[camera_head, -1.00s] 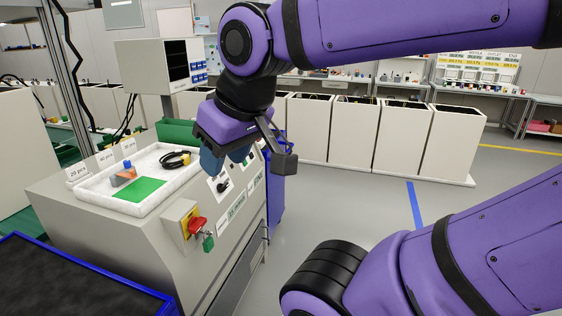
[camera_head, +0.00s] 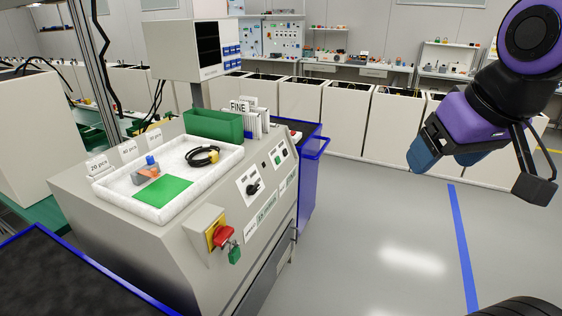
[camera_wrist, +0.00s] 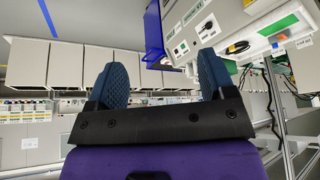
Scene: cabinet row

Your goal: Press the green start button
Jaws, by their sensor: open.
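A white button plate (camera_head: 278,155) is on the sloped front panel of the grey machine (camera_head: 130,240), toward its far right end. A small green button (camera_head: 277,160) shows on it, too small to make out well. The plate also shows in the wrist view (camera_wrist: 181,48), rotated, above and between the fingers. My gripper (camera_head: 443,163) is open and empty, in the air well to the right of the machine and apart from the panel. Its two blue fingers stand wide apart in the wrist view (camera_wrist: 163,72).
A red rotary switch (camera_head: 222,235) with a green padlock (camera_head: 234,252) juts from the panel's near end. A black knob (camera_head: 253,189) lies between it and the button plate. Floor at right is clear.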

